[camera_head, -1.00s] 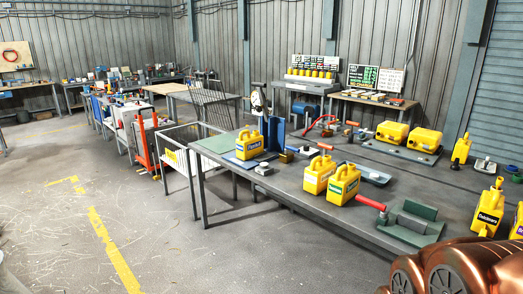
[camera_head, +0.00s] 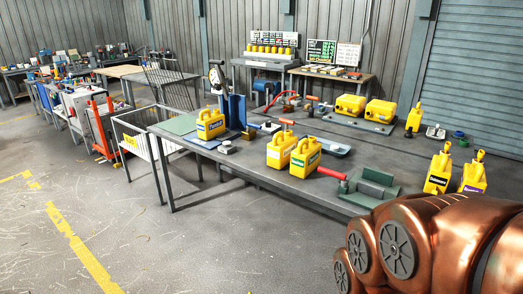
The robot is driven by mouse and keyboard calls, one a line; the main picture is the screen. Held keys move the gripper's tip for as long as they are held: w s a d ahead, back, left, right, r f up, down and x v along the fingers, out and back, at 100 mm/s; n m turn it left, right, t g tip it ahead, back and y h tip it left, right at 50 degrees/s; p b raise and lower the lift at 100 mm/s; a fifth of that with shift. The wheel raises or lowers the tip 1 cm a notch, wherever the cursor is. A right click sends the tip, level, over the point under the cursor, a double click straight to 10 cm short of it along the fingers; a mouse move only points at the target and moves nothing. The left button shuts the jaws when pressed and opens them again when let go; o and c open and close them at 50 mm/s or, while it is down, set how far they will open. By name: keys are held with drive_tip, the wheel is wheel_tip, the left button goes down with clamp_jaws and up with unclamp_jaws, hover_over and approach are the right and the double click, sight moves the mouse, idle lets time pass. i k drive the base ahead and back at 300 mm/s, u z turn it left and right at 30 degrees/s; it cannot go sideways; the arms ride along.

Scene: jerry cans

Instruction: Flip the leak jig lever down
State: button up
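A green jig (camera_head: 368,186) with a red-handled lever (camera_head: 332,174) sits at the near right of the long workbench. The lever sticks out to the left, lying low and nearly level. A blue upright fixture (camera_head: 233,111) with a round dial gauge (camera_head: 216,75) stands further back at the bench's left. Other red or orange handles (camera_head: 287,121) show along the bench. I cannot tell for sure which of these is the leak jig. My copper-coloured arm fills the lower right corner; my gripper is out of view.
Yellow jerry cans stand on the grey bench (camera_head: 250,174): one at left (camera_head: 210,124), two in the middle (camera_head: 293,154), others at right (camera_head: 439,171). A white wire cart (camera_head: 146,139) stands at the bench's left end. The floor at front left is clear.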

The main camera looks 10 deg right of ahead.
sight(217, 63)
drive_tip(key=z, duration=0.35)
drive_tip(key=i, duration=1.4)
drive_tip(key=u, duration=0.35)
drive_tip(key=i, duration=1)
drive_tip(key=u, duration=0.5)
